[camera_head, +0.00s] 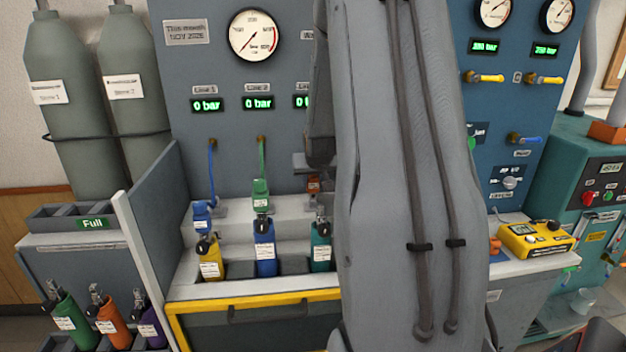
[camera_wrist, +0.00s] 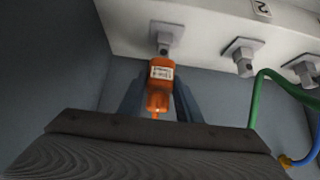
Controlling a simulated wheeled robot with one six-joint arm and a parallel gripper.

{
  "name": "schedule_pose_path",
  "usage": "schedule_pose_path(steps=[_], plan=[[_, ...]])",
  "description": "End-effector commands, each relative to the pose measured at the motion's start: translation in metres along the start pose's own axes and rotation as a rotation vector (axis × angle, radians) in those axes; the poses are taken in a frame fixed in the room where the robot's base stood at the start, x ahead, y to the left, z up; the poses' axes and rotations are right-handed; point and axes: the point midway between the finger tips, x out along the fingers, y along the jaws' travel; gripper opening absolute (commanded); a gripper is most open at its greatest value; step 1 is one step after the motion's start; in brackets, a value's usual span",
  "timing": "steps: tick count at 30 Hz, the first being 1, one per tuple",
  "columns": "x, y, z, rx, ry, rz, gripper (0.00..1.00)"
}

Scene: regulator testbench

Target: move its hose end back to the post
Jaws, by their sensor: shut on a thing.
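In the wrist view, my gripper (camera_wrist: 159,96) is shut on an orange hose end (camera_wrist: 160,76) with a white label. The hose end's far tip lies close to a grey post (camera_wrist: 166,37) on a pale ledge. I cannot tell whether the two touch. In the head view, my arm covers the middle right. A small reddish-orange piece (camera_head: 314,185) shows beside it, near the panel. A blue hose end (camera_head: 203,216) is at the yellow bottle (camera_head: 209,260), and a green hose end (camera_head: 261,194) is above the blue bottle (camera_head: 265,250). A teal bottle (camera_head: 321,250) stands partly behind my arm.
In the wrist view, two more posts (camera_wrist: 243,55) (camera_wrist: 302,68) stand to the right, with a green hose (camera_wrist: 262,88) close by. In the head view, a yellow device (camera_head: 535,240) sits on the right of the bench, and grey cylinders (camera_head: 70,100) stand at the left.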

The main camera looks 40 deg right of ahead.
Motion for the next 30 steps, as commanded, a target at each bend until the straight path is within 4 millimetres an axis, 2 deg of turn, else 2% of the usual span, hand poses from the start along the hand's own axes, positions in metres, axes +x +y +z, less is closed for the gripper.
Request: schedule_pose_path(steps=[30], plan=[[0.011, 0.0, 0.009, 0.0, 0.002, 0.0, 0.01]])
